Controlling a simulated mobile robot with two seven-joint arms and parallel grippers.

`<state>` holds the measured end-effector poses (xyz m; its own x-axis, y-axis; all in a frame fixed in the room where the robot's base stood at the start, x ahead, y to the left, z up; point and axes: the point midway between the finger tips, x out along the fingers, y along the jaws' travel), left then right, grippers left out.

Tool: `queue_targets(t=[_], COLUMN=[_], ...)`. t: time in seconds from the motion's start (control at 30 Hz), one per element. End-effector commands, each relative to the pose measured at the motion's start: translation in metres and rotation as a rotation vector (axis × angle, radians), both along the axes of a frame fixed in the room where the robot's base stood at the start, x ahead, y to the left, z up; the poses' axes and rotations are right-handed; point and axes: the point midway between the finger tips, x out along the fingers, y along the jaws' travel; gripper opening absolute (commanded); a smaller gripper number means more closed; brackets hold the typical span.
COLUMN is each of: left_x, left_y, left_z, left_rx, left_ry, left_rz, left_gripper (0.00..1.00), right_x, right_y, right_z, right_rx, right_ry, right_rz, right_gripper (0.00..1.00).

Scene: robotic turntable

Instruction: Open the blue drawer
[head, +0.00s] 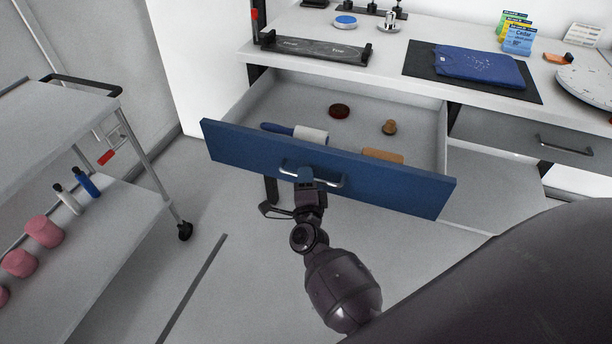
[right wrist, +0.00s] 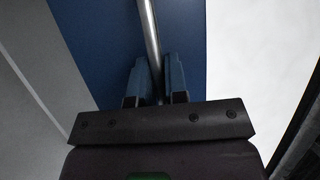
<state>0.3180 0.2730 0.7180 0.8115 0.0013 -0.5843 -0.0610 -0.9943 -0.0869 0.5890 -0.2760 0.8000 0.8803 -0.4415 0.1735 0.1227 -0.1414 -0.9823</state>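The blue drawer (head: 400,189) stands pulled well out from under the white counter, its inside showing in the head view. Its front carries a silver bar handle (head: 333,184). My right gripper (head: 305,176) is at the left part of this handle. In the right wrist view the two fingers (right wrist: 156,80) lie on either side of the silver bar (right wrist: 149,30), close against it, before the blue front (right wrist: 105,40). The gripper looks shut on the handle. My left gripper is not in view.
In the drawer lie a lint roller (head: 310,135), a dark red round item (head: 339,110), a small brown item (head: 389,127) and a tan item (head: 383,156). A grey cart (head: 130,215) stands at left. A closed grey drawer (head: 520,135) is at right. Floor below is clear.

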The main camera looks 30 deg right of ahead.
Motion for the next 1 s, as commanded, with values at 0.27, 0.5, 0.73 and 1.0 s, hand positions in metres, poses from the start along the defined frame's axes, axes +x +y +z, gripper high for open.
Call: queue_targets(t=[0.27,0.5,0.73,1.0], left_x=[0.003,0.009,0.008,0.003], left_y=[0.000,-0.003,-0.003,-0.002], left_z=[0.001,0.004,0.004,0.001], left_rx=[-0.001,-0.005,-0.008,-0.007], left_ry=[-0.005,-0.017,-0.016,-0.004], left_rz=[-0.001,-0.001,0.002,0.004], left_gripper=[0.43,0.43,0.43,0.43], right_x=[0.000,-0.005,-0.034,-0.075], right_y=[0.000,0.002,0.016,0.037], right_z=[0.000,-0.001,-0.008,-0.016], right_rx=[0.000,0.000,0.001,0.001], right_ry=[0.000,0.001,0.004,0.003], right_rz=[0.000,0.000,-0.001,0.000], right_gripper=[0.37,0.37,0.37,0.37])
